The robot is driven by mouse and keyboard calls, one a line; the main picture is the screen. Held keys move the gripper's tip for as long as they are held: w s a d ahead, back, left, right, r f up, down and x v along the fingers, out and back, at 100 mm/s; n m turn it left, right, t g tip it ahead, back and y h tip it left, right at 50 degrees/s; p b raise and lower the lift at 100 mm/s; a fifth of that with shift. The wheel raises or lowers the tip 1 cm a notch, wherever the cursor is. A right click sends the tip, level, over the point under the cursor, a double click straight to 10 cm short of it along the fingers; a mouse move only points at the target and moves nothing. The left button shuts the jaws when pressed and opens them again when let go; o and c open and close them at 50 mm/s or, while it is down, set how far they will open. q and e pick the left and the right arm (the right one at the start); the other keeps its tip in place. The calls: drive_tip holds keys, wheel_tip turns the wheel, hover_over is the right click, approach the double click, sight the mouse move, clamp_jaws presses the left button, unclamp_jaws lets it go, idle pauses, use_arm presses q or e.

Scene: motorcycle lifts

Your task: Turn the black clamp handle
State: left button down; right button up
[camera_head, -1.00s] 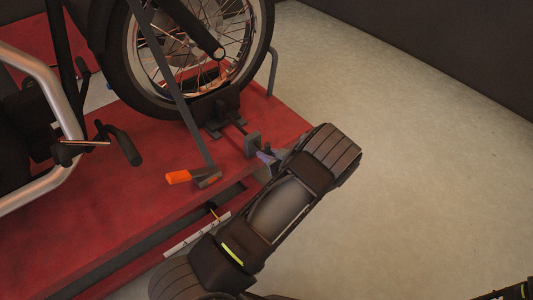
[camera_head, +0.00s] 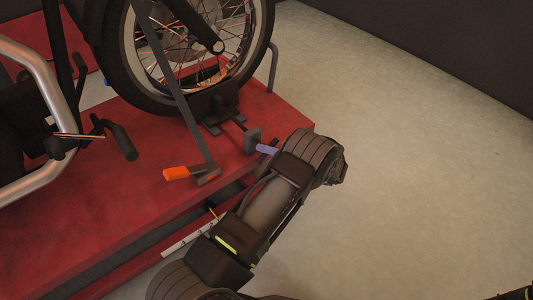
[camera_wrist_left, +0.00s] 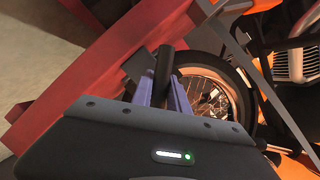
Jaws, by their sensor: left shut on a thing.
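The black clamp handle (camera_wrist_left: 164,62) shows in the left wrist view as a dark bar between the two purple fingers of my left gripper (camera_wrist_left: 163,92). The fingers are shut on it. In the head view the left gripper (camera_head: 267,149) is at the lift's right edge, its purple finger beside the clamp's grey block (camera_head: 252,138). My wrist hides most of the handle there. The clamp's rod runs from this block toward the front wheel (camera_head: 190,60). My right gripper is not in view.
The red lift platform (camera_head: 110,210) carries the motorcycle. An orange-handled tool (camera_head: 176,173) lies on it near a slanted grey strap (camera_head: 172,80), left of my wrist. A grey bent bar (camera_head: 272,68) stands behind the clamp. Bare floor (camera_head: 420,170) lies to the right.

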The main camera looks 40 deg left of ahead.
use_arm(q)
drive_tip(key=m+y+b, duration=0.1)
drive_tip(key=m+b, duration=0.3)
drive_tip(key=b, duration=0.1)
drive_tip(key=m+g+y+b, duration=0.1)
drive_tip(key=m+b, duration=0.1)
drive_tip(key=shift+f+y, duration=0.3)
drive_tip(key=shift+r+m+y+b, duration=0.25)
drive_tip(key=shift+m+y+b, duration=0.15)
drive_tip(key=shift+m+b, duration=0.9)
drive_tip(key=c, duration=1.2)
unclamp_jaws()
drive_tip(key=shift+r, duration=0.1)
drive_tip(key=shift+c, duration=0.2)
drive_tip(key=d, duration=0.7)
drive_tip(key=shift+w+d+f, duration=0.35)
drive_tip(key=shift+d, duration=0.05)
